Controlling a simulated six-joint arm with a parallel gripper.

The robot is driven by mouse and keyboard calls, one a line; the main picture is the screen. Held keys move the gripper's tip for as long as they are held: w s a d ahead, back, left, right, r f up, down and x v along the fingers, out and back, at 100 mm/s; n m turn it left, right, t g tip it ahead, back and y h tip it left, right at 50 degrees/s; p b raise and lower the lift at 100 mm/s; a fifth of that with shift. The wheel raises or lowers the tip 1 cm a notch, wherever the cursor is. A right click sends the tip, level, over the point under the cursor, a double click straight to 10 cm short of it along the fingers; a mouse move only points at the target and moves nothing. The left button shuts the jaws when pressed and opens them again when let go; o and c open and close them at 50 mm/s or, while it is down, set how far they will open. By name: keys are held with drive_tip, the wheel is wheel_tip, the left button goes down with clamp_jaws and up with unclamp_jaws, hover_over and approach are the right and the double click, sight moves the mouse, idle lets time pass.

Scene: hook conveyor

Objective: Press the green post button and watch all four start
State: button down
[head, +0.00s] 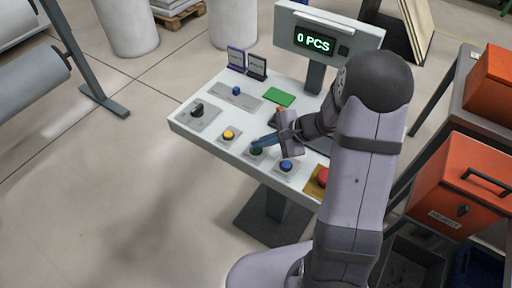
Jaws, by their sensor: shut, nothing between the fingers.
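The control post (190,124) has a white sloped top with several buttons along its front. The green button (257,150) sits between a yellow button (229,134) and a blue button (286,165). My gripper (256,145) is shut and empty, with its blue fingertips right over the green button. I cannot tell whether they touch it or whether it is pressed in. A display (315,41) on the post reads "0 PCS" in green.
A red button (322,177) on a yellow plate sits at the right front. A black knob (197,108), a small blue button (236,91), a green card (278,97) and two small signs (247,63) are also on the post. Orange reject box (455,180) stands at right.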

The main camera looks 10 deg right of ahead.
sight(260, 150)
drive_tip(key=shift+r+p, duration=0.4)
drive_tip(key=shift+r, duration=0.3)
drive_tip(key=shift+r, duration=0.1)
drive_tip(key=shift+r+p, duration=1.85)
drive_tip(key=shift+r, duration=0.55)
drive_tip(key=shift+d+f, duration=0.1)
